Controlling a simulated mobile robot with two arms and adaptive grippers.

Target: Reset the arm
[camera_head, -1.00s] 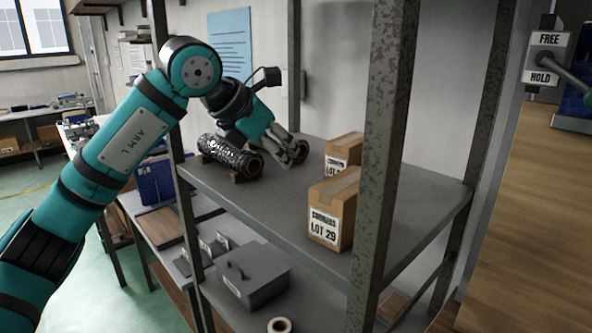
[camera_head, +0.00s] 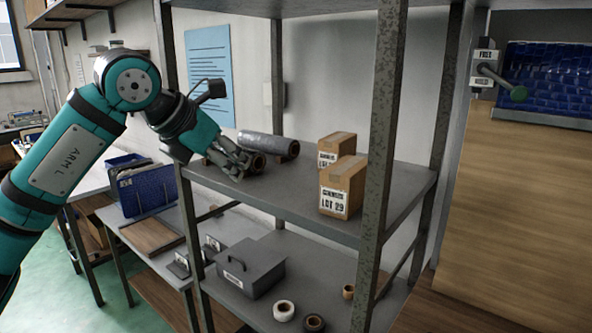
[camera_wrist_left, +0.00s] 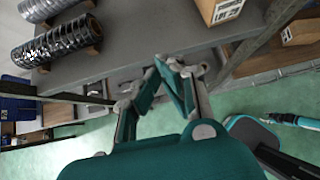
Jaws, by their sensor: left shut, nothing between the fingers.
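My left arm comes in from the left in the head view. Its gripper (camera_head: 238,168) is at the left front part of the upper shelf (camera_head: 290,195), in front of the rolls. In the left wrist view the gripper (camera_wrist_left: 162,66) has its fingers together with nothing between them, near the shelf's edge. A grey roll (camera_head: 272,144) lies at the back of the shelf. A second roll is partly hidden behind the gripper; a ribbed silver roll (camera_wrist_left: 58,42) shows apart from the fingers in the left wrist view.
Two cardboard boxes stand on the shelf, the front one marked LOT 29 (camera_head: 341,188). Shelf posts (camera_head: 380,130) rise at the front. A grey metal box (camera_head: 250,268) and tape rolls (camera_head: 284,311) are on the lower shelf. A FREE/HOLD lever (camera_head: 500,82) is at right.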

